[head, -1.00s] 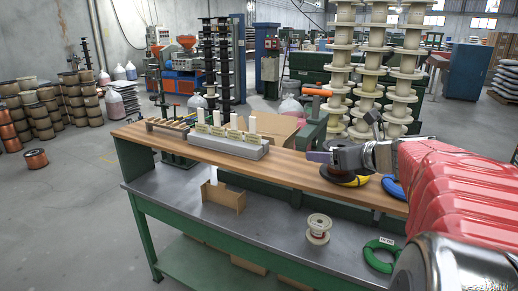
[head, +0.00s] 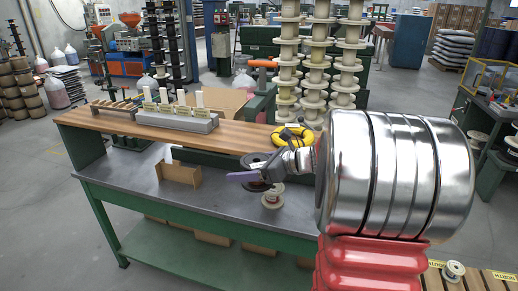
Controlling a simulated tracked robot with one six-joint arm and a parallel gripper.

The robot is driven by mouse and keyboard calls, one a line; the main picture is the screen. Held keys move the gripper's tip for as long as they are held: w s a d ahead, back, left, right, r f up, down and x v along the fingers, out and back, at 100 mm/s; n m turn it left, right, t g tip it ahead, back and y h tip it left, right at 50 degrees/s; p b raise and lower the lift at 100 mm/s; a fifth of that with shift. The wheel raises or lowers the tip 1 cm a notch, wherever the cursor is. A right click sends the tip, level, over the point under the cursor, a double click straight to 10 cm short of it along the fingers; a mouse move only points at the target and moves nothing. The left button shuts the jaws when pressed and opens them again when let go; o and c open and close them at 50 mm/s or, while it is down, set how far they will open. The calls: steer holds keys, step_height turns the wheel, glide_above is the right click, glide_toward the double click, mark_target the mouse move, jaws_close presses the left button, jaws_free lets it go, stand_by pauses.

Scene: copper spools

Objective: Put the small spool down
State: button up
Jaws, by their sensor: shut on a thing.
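My gripper (head: 262,175), with a purple finger, is shut over the front part of the workbench. It is shut on a small spool (head: 257,161) with dark flanges and a reddish edge below. The fingers hide much of this spool. A pale spool (head: 272,198) stands upright on the grey worktop (head: 225,199), just below and right of my gripper in the picture. I cannot tell whether the held spool touches the worktop or the pale spool.
A wooden shelf (head: 236,137) runs along the bench's back, with a grey block of white pegs (head: 178,121) and a yellow coil (head: 292,137). A cardboard box (head: 180,175) stands on the worktop. Bare worktop lies left of my gripper. Another spool (head: 453,271) is at lower right.

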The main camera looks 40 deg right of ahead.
steer(key=a+f+n+g+y, duration=0.2)
steer(key=a+f, duration=0.8)
steer(key=f, duration=0.3)
steer(key=a+f+n+g+y, duration=0.1)
steer(key=a+f+n+y, duration=0.2)
steer(key=a+f, duration=0.8)
steer(key=shift+a+f+g, duration=0.25)
steer(key=shift+f+g, duration=0.15)
steer(key=shift+f, duration=0.45)
steer(key=shift+d, duration=0.1)
